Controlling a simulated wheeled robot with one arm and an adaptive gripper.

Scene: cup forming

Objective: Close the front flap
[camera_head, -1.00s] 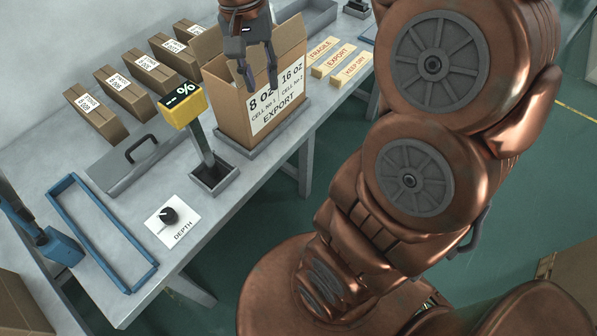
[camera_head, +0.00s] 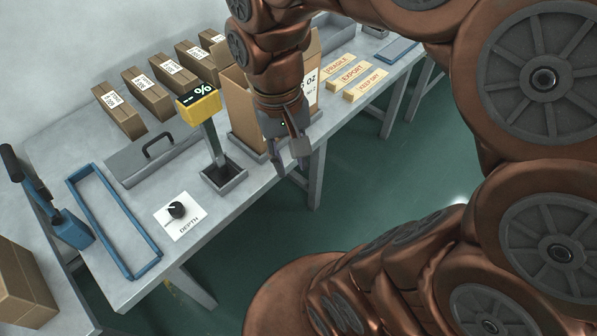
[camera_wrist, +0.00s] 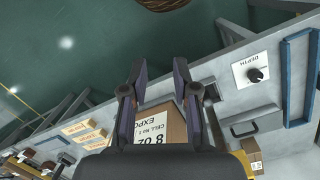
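The brown carton (camera_head: 240,108) stands upright on the bench, with a raised flap (camera_head: 229,52) at its top left. Its printed front is mostly hidden behind my arm in the head view; part of the label (camera_head: 311,88) shows at the right. My gripper (camera_head: 290,166) points down in front of the carton, near the bench's front edge. In the wrist view my gripper (camera_wrist: 160,66) has its fingers apart with nothing gripped. The carton's printed face (camera_wrist: 152,128) appears below and between the fingers there. I cannot make out the front flap's position.
A yellow percent display (camera_head: 199,104) on a post stands left of the carton. The depth dial (camera_head: 177,210) and a blue frame (camera_head: 119,228) lie further left. Several small cartons (camera_head: 147,90) line the back. Wooden stamp blocks (camera_head: 352,75) lie right.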

